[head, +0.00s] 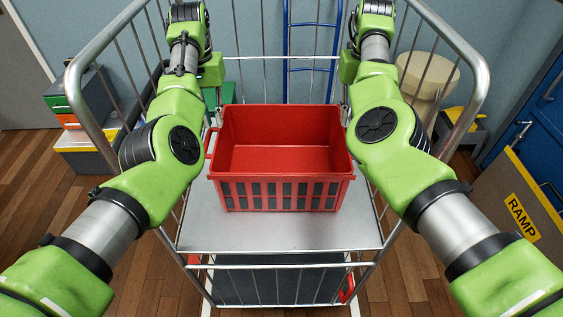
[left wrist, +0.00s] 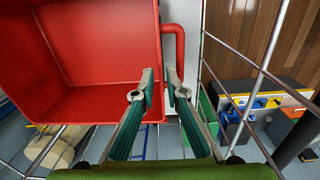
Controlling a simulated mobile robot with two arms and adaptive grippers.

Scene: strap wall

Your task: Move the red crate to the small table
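The red crate (head: 280,190) is empty and stands upright on the grey shelf of a wire-sided cart (head: 280,234). It has a tube handle at each end. My left gripper (head: 214,117) is at the crate's left end. In the left wrist view, the crate (left wrist: 95,50) fills the upper left, and the left gripper's fingers (left wrist: 160,78) are apart beside its wall and red handle (left wrist: 179,42), with nothing clearly clamped. My right gripper (head: 345,112) is at the right end; its fingers are too small and hidden to read. No small table is clearly identifiable.
Cart rails (head: 452,45) curve up close to both arms. A beige round-topped piece (head: 428,74) stands behind right. Storage boxes (head: 85,125) are at left, a ramp board (head: 518,205) and blue door (head: 545,125) at right. Bare shelf lies before the crate.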

